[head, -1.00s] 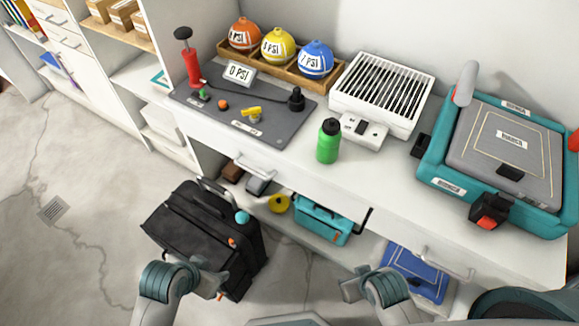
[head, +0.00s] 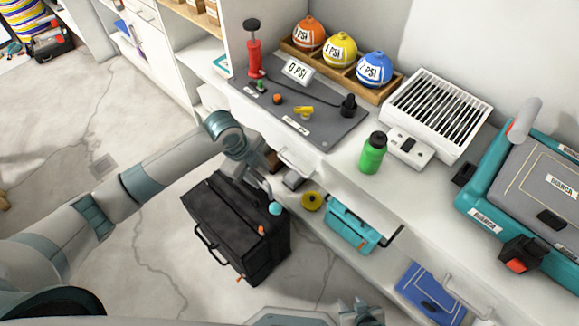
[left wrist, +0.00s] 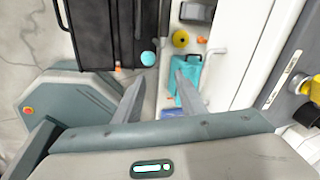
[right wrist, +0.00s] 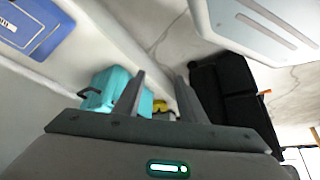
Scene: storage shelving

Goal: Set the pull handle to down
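The black suitcase (head: 230,222) stands upright on the floor in front of the shelving, with a teal ball (head: 275,208) at its top corner. Its grey pull handle (head: 269,190) sticks up a little from the top and is mostly hidden behind my left gripper (head: 252,172). In the left wrist view the suitcase (left wrist: 95,35) is at upper left. My left fingers (left wrist: 160,72) are apart and empty there, near the suitcase's edge; contact with the handle cannot be told. My right gripper (head: 362,312) is low at the bottom edge; its fingers (right wrist: 160,78) are apart and empty.
The white counter (head: 420,200) holds a green bottle (head: 373,153), a grey panel (head: 325,130) and a teal case (head: 480,215). On the low shelf are a teal toolbox (head: 352,228), a yellow disc (head: 312,201) and a blue case (head: 430,293). The floor left of the suitcase is free.

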